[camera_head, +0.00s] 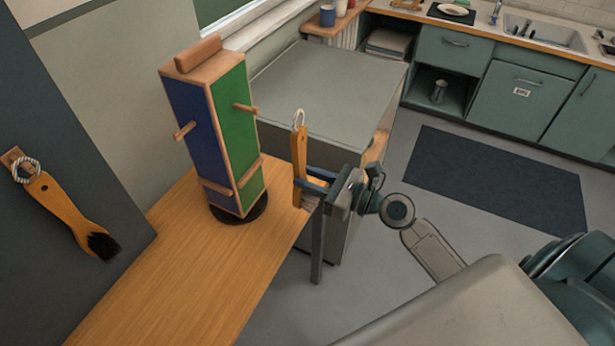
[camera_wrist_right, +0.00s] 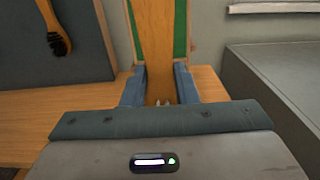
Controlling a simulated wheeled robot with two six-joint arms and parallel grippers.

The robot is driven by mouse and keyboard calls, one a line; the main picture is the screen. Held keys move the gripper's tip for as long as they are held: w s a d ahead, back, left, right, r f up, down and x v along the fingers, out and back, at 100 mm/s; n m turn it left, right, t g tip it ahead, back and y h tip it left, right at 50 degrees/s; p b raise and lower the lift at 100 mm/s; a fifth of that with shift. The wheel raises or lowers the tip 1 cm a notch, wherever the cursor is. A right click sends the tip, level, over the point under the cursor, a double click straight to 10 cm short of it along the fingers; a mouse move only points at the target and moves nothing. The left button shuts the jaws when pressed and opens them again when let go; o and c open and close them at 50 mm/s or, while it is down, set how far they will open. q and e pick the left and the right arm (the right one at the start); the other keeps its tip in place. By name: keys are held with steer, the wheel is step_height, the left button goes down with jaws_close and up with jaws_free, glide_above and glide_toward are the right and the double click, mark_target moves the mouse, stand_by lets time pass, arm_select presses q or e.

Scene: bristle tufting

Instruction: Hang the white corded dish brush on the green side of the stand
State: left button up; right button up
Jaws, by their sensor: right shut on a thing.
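The stand (camera_head: 211,88) is a tall wooden block on a dark round base on the wooden table, with a blue side (camera_head: 193,120) and a green side (camera_head: 235,130). A wooden peg (camera_head: 246,108) sticks out of the green side, and another peg (camera_head: 185,130) out of the blue side. My right gripper (camera_head: 306,180) is shut on the handle of the dish brush (camera_head: 300,148), just right of the stand and apart from it. The brush is upright, its white cord loop (camera_head: 299,118) on top. In the right wrist view the handle (camera_wrist_right: 155,40) stands between the fingers, before the green side.
A second wooden brush (camera_head: 57,203) with dark bristles hangs by a cord from a peg on the dark panel at left. The wooden table (camera_head: 185,280) is clear in front. A grey cabinet (camera_head: 325,85) stands behind the held brush.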

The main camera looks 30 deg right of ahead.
steer(key=shift+x, duration=0.85)
arm_select(q)
steer(key=shift+s+f+b, duration=0.2)
steer(key=shift+f+b, duration=0.5)
arm_select(e)
steer(key=f+x, duration=0.1)
steer(key=x, duration=0.8)
steer(key=shift+f, duration=0.35)
steer(key=shift+a, duration=0.1)
steer(key=o, duration=1.1)
steer(key=shift+s, duration=0.1)
